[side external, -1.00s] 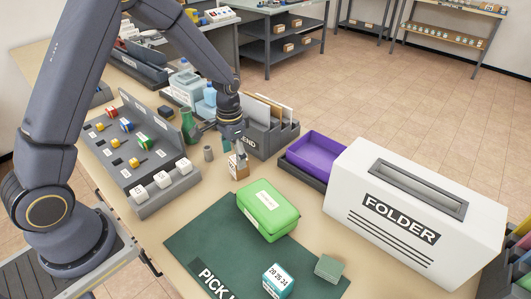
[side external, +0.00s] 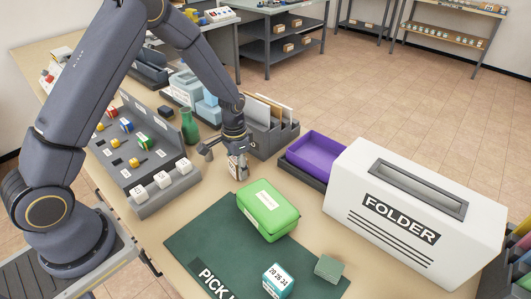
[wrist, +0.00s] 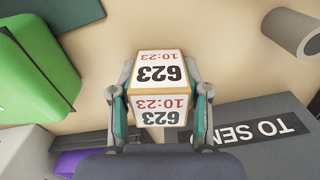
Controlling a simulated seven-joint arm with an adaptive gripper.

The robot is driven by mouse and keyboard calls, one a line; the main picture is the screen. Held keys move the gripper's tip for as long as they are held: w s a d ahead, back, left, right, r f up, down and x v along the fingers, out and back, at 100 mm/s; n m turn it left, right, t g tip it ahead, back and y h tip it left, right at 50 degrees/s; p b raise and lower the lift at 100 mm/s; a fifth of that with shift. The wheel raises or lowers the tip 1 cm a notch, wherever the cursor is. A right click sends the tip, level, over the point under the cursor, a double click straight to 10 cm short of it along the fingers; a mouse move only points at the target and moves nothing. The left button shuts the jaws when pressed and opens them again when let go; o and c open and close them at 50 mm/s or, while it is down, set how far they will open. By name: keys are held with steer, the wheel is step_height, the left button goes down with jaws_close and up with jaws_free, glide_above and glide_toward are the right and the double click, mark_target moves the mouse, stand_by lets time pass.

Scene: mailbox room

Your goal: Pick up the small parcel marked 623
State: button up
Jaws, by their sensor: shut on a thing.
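The small parcel marked 623 (wrist: 160,88) is a white and tan box with black digits and a red 10:23 on its faces. It fills the middle of the wrist view. My gripper (wrist: 160,105) is shut on it, one finger on each side. In the side view my gripper (side external: 238,163) points down over the table, with the parcel (side external: 239,173) mostly hidden between its fingers. I cannot tell whether the parcel touches the table.
A green box (side external: 268,211) lies close in front on the dark green mat (side external: 205,240). The TO SEND sorter (side external: 265,142) with envelopes stands just behind. A purple tray (side external: 318,153) and the white FOLDER box (side external: 415,215) are to the right. A grey cylinder (wrist: 292,32) is nearby.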

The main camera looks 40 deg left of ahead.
steer(key=c, duration=0.5)
steer(key=shift+c, duration=0.2)
steer(key=shift+r, duration=0.15)
